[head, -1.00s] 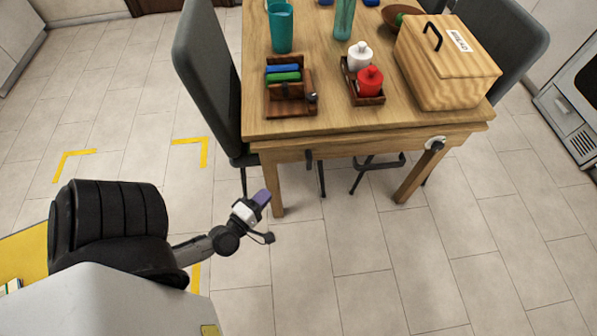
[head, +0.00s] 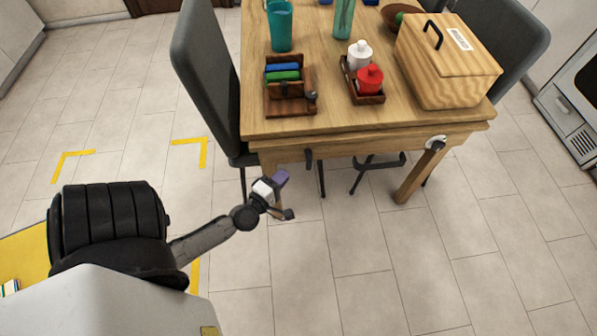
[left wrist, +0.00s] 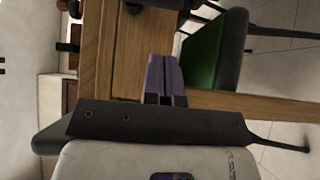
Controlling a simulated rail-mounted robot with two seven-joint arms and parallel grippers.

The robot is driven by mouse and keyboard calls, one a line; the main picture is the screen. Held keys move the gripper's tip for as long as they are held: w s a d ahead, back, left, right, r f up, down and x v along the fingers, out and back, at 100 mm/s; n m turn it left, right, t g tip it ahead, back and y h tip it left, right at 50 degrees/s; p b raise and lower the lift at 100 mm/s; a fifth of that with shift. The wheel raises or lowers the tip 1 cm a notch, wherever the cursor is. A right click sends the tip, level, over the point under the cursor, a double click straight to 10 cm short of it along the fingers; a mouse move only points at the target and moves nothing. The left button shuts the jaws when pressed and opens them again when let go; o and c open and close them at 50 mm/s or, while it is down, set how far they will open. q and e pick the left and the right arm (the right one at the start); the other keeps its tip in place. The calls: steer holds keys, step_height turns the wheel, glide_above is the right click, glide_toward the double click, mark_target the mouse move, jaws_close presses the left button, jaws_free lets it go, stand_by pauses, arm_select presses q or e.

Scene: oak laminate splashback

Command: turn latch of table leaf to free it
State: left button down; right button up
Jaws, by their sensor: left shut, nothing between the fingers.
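The wooden table (head: 330,126) has a round pale latch with a dark lever (head: 436,143) on its front side, towards the right corner. A small dark hook-like piece (head: 309,159) hangs from the front side further left. My left gripper (head: 281,179) is in front of the table's left front leg and below the tabletop, apart from the latch. Its purple fingers are closed together and empty, as the left wrist view (left wrist: 163,75) also shows. I cannot make out the latch in the left wrist view. My right gripper is not in view.
On the tabletop stand a wooden bread box (head: 447,60), a tray with a red jar (head: 370,79) and a white jar (head: 360,55), a wooden rack (head: 291,99) and a teal cup (head: 280,26). A grey chair (head: 210,80) stands left. The floor in front is clear.

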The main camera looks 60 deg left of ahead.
mark_target(308, 160)
arm_select(q)
steer(key=shift+w+d, duration=0.15)
steer(key=shift+w, duration=1.2)
steer(key=shift+w+d, duration=0.1)
steer(key=shift+w, duration=1.2)
steer(key=shift+d+f, duration=0.1)
